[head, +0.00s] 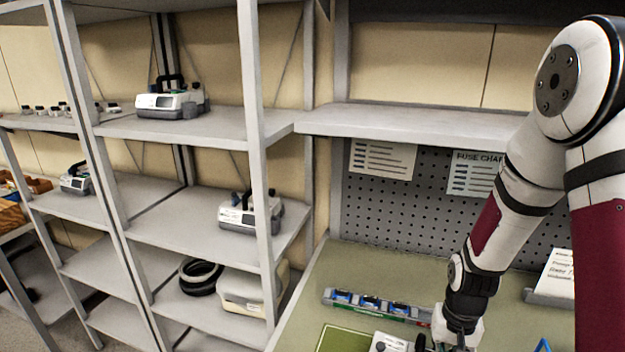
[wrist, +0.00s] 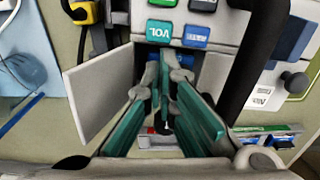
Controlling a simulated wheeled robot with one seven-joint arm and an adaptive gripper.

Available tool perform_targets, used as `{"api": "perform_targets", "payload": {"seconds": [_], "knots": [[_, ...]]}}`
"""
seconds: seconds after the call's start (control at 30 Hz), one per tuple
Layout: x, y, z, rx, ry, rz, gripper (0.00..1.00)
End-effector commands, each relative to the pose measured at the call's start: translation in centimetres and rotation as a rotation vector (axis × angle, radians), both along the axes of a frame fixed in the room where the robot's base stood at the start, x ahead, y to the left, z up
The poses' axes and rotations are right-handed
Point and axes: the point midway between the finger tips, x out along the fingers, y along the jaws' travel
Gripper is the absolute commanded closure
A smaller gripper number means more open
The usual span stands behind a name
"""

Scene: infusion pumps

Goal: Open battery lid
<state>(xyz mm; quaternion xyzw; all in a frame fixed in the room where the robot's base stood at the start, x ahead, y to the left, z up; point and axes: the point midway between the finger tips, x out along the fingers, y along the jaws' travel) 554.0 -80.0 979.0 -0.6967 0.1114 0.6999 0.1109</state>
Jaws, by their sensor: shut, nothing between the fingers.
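The infusion pump (wrist: 222,62) fills the upper part of the wrist view, with green and blue buttons, one marked VOL, and a black handle at its right. A flat pale panel (wrist: 100,97), which looks like the battery lid, stands out from the pump's left side at an angle. Some blue shows in the pump behind my fingertips. My gripper (wrist: 170,62) has teal fingers, is shut and empty, and points at the pump's face just right of the panel. Whether it touches the pump is hidden. In the head view, the pump (head: 388,343) is mostly cut off.
A rack (head: 371,306) of blue items lies on the green bench (head: 350,270) behind the pump. A yellow device (wrist: 84,12) and a blue round object (wrist: 25,75) are at the left in the wrist view. More pumps (head: 170,101) stand on shelves at left.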

Motion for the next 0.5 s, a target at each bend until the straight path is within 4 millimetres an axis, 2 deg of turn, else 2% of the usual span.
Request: {"api": "perform_targets", "payload": {"seconds": [0.5], "knots": [[0.0,0.0,4.0,-0.001,-0.005,0.001,1.0]]}}
